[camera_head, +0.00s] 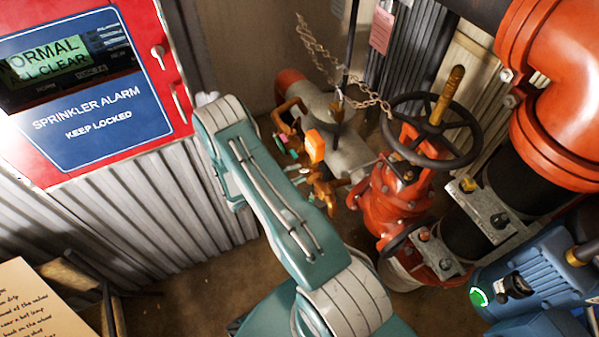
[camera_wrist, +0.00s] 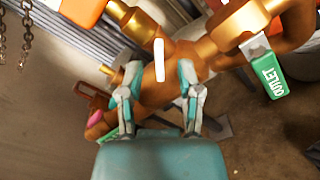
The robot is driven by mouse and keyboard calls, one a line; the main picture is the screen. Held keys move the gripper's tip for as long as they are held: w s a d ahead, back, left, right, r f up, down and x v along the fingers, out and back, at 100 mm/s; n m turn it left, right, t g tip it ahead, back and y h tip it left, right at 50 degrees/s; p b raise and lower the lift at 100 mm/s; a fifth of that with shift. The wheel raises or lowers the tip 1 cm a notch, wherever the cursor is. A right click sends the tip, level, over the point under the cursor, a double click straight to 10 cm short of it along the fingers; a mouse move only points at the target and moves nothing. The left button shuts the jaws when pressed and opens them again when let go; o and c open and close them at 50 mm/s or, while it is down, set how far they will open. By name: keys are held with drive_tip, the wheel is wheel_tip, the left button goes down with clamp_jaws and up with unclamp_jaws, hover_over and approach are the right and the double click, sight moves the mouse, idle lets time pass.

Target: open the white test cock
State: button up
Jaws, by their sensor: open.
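The white test cock handle (camera_wrist: 160,60) is a short, narrow white bar standing nearly upright in the wrist view, in front of a brass valve body (camera_wrist: 185,50). My gripper (camera_wrist: 159,76) is open, with one fingertip to the left of the white handle and one to the right. Gaps show on both sides of the handle, and the fingers look clear of it. How far the handle is from the fingertips in depth I cannot tell. In the head view my arm covers part of this area, and I cannot make out the white handle clearly there.
A pink handle (camera_wrist: 96,116) and a green one (camera_wrist: 97,131) sit left of my fingers. An orange handle (camera_head: 315,146), a chain (camera_head: 330,62), a black handwheel (camera_head: 432,128) and a red alarm box (camera_head: 85,90) surround my arm.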

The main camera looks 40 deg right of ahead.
drive_tip(key=shift+s+d, duration=0.1)
drive_tip(key=shift+d, duration=0.3)
drive_tip(key=shift+a, duration=0.1)
clamp_jaws()
drive_tip(key=shift+n, duration=0.3)
drive_tip(key=n, duration=0.4)
drive_tip(key=shift+n, duration=2)
